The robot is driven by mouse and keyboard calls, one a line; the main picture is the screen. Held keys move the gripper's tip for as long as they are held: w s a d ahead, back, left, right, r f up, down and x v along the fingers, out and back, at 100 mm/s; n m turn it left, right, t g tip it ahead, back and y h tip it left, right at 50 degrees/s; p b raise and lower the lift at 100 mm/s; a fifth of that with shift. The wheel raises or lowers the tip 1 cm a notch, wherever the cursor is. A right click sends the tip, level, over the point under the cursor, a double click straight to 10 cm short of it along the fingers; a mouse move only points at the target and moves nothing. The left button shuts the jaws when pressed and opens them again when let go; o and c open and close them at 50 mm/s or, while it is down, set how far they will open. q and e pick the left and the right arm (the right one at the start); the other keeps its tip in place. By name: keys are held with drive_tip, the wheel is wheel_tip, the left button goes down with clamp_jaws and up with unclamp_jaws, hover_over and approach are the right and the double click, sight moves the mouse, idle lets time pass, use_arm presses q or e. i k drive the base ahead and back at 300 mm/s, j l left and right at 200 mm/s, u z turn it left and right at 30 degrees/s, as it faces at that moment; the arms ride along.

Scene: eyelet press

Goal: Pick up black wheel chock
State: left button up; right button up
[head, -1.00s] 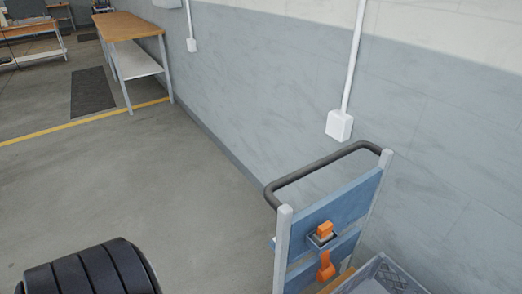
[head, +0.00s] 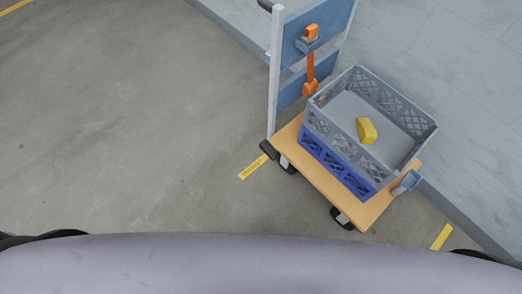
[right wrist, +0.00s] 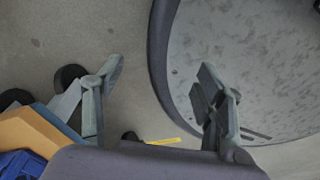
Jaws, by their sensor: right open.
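I cannot make out a black wheel chock for certain. In the head view a small dark shape (head: 268,150) sits at the cart's left corner beside a caster; I cannot tell whether it is a chock or a wheel. A yellow wedge-shaped block (head: 367,130) lies inside the grey crate. My right gripper (right wrist: 165,80) is open and empty in the right wrist view, above the floor next to the round dark edge of my own base. The head view shows neither gripper.
The cart (head: 322,188) stands by the wall with a wooden deck, casters and a blue upright back. On it a grey crate (head: 402,153) sits on a blue crate (head: 335,168). An orange strap (head: 310,70) hangs on the back. The floor left is clear.

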sight(265, 146)
drive_tip(key=i+j+z, duration=0.1)
drive_tip(key=z, duration=0.25)
drive_tip(key=i+j+z, duration=0.1)
drive_tip(key=z, duration=0.25)
drive_tip(key=i+j+z, duration=0.1)
drive_tip(key=j+z, duration=0.3)
drive_tip(key=l, duration=0.1)
